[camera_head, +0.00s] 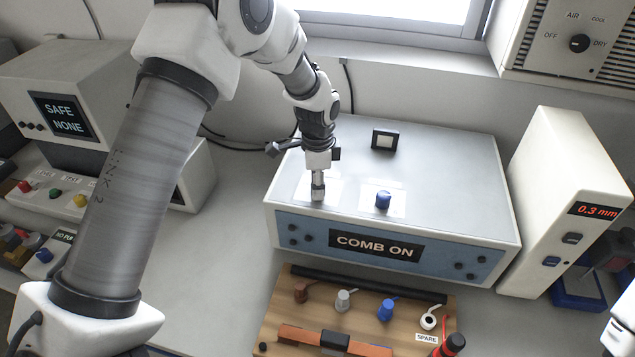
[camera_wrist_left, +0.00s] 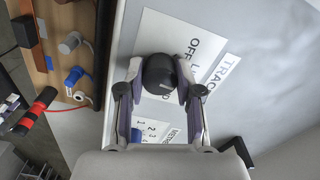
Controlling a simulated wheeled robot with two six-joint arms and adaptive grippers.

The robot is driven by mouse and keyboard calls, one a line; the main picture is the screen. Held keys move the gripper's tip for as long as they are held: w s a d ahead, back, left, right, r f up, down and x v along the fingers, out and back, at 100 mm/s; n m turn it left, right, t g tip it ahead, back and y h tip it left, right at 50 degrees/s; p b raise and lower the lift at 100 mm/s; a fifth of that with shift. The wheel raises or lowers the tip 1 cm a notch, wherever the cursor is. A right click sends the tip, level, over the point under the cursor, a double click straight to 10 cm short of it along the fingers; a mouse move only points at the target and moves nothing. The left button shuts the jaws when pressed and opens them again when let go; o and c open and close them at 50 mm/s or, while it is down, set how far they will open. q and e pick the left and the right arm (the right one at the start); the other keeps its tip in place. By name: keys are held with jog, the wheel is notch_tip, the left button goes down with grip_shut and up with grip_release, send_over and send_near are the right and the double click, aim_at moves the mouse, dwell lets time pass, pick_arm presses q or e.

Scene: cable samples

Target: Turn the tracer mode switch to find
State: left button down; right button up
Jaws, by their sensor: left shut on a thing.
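The tracer mode switch is a dark round knob (camera_wrist_left: 160,72) on a white label plate on top of the grey box (camera_head: 440,170). The plate shows OFF and partly hidden words; TRAC shows on a strip beside it. My left gripper (camera_head: 318,190) comes down from above onto the box top, and its two fingers are shut on the knob from both sides. In the head view the gripper hides the knob. Its exact pointing direction cannot be told. My right gripper is not in view.
A blue knob (camera_head: 383,200) stands close to the right of my left gripper. A small dark-framed block (camera_head: 385,138) is farther back. The box front reads COMB ON. A wooden board (camera_head: 270,330) with several cable samples lies in front. A tall white unit (camera_head: 555,190) stands at right.

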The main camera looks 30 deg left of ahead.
pick_arm(q)
jog(key=m+p, duration=0.1)
jog(key=m, duration=0.1)
jog(key=shift+s+m, duration=0.1)
jog(key=shift+m, duration=0.3)
jog(key=m+p, duration=0.1)
jog(key=m, duration=0.1)
jog(key=shift+m, duration=0.3)
jog(key=m+p, duration=0.1)
jog(key=m, duration=0.4)
jog(key=shift+f+m, duration=0.1)
jog(key=shift+m, duration=0.2)
jog(key=c, duration=0.8)
grip_release()
jog(key=shift+o, duration=0.2)
